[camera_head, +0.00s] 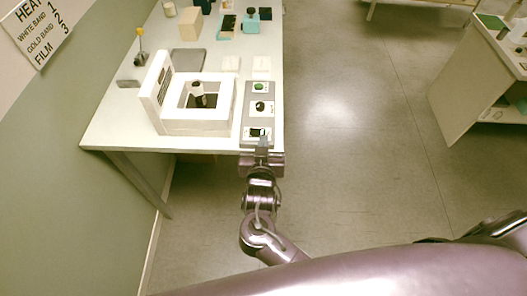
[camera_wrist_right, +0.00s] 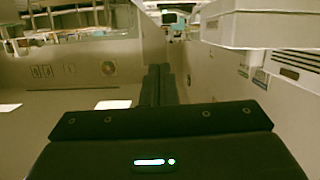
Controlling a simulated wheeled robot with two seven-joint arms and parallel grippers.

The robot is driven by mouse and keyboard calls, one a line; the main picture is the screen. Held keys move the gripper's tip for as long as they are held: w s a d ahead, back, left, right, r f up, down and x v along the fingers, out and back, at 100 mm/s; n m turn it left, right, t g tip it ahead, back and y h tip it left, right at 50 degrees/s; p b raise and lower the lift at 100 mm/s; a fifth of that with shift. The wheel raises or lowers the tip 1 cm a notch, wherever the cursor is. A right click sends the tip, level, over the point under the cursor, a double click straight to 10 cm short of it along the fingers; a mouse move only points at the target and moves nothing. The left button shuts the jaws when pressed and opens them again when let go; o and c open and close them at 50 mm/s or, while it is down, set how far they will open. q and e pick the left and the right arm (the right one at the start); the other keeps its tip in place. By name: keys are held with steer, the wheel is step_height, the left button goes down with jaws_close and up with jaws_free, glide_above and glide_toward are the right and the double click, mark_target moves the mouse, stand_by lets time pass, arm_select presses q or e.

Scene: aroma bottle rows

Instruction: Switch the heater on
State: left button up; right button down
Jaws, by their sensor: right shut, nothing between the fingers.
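The heater (camera_head: 192,128) is a white box with a square opening and a raised lid, near the front of the white table in the head view. A dark-topped object (camera_head: 198,96) is in its opening. The grey control panel (camera_head: 246,112) along its right side carries a green round button (camera_head: 260,87), a dark knob (camera_head: 259,106) and a dark green switch (camera_head: 257,132) at the front end. My right gripper (camera_head: 262,143) is shut and empty, its tips at that front switch; contact cannot be told. Its closed fingers (camera_wrist_right: 158,84) show in the wrist view. My left gripper is not in view.
A wall sign (camera_head: 40,28) lists white band 1, gold band 2, film 3. A dark flat plate (camera_head: 188,58), pale blocks (camera_head: 231,64) and teal items (camera_head: 251,22) stand farther back on the table. Open floor (camera_head: 340,120) lies right of it, then another table (camera_head: 470,75).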

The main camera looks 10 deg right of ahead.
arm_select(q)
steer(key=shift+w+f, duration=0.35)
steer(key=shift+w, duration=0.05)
arm_select(e)
steer(key=v, duration=0.3)
steer(key=shift+w, duration=0.1)
